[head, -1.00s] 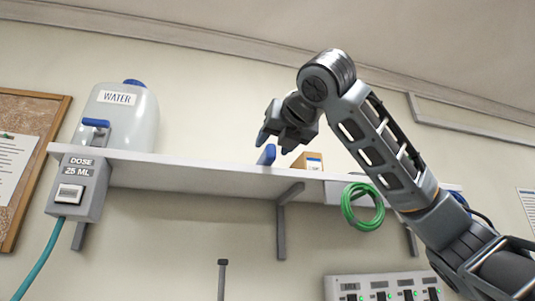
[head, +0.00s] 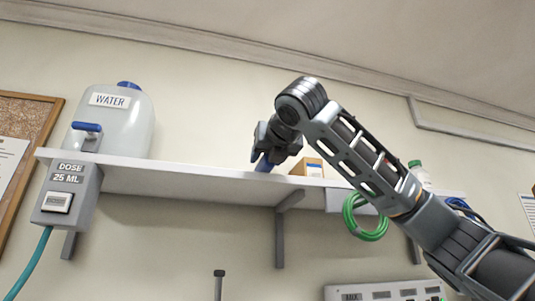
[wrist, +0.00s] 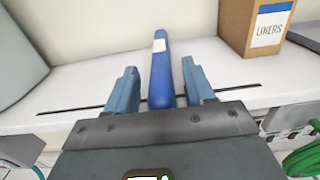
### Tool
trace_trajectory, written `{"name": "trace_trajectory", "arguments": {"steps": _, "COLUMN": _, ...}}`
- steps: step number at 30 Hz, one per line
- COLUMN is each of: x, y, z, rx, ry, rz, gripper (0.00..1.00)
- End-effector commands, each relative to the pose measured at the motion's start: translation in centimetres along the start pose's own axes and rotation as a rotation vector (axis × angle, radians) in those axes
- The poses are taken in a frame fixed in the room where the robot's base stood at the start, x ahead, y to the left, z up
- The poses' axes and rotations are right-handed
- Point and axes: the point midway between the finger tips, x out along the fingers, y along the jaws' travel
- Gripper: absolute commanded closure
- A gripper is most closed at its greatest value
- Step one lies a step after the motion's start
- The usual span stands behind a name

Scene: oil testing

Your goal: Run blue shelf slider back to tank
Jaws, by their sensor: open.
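The blue slider (wrist: 161,72) stands up from a thin dark slot in the white shelf (wrist: 80,88), with a small white patch on one face. In the head view the slider (head: 264,164) shows only partly below my gripper (head: 268,154). My gripper (wrist: 159,74) is open, with one blue-grey finger on each side of the slider. Small gaps show between it and the fingers. The white water tank (head: 124,118) with a blue cap and blue tap stands at the shelf's left end. Its curved side (wrist: 18,58) appears at the left of the wrist view.
A cardboard box marked LINERS (wrist: 246,28) stands on the shelf right of the slider. A dose box (head: 66,192) hangs at the shelf's left end. A green hose coil (head: 364,218) hangs below the shelf. The shelf between tank and slider looks clear.

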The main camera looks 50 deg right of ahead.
Motion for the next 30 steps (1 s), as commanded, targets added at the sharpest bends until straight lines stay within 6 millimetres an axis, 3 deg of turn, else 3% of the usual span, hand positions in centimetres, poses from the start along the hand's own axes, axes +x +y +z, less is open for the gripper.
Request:
{"name": "trace_trajectory", "arguments": {"steps": 8, "x": 0.15, "y": -0.01, "z": -0.04, "rx": 0.0, "ry": 0.0, "rz": 0.0, "gripper": 0.48}}
{"name": "trace_trajectory", "arguments": {"steps": 24, "x": 0.12, "y": -0.02, "z": -0.03, "rx": 0.001, "ry": 0.0, "rz": 0.0, "gripper": 0.99}}
{"name": "trace_trajectory", "arguments": {"steps": 30, "x": 0.12, "y": -0.02, "z": -0.03, "rx": 0.001, "ry": 0.0, "rz": 0.0, "gripper": 1.0}}
